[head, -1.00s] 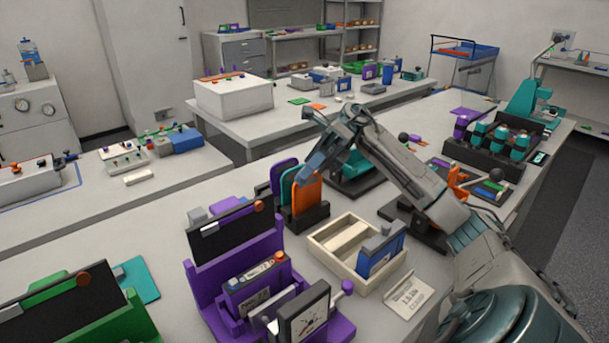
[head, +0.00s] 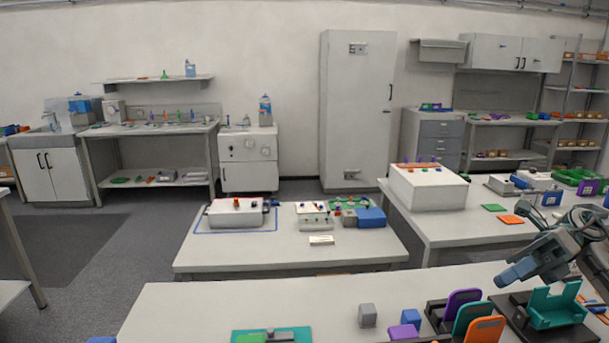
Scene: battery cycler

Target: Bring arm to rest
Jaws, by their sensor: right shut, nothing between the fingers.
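My right gripper (head: 511,277) is in the head view at the lower right. It is shut and empty, and it hangs in the air over the near bench (head: 250,299). The bluish fingers point left and down, and most of the arm behind is cut off by the right edge. Below it in the picture are a rack with purple, teal and orange upright plates (head: 471,319) and a teal cradle (head: 554,309) on a dark base. I cannot tell its exact height above them. My left gripper is not in view.
A grey block (head: 367,315), a blue block (head: 411,317) and a purple block (head: 403,332) stand on the near bench. A teal mat (head: 295,334) lies at its front. The left part of the bench top is mostly bare. A middle bench (head: 290,259) holds several instruments.

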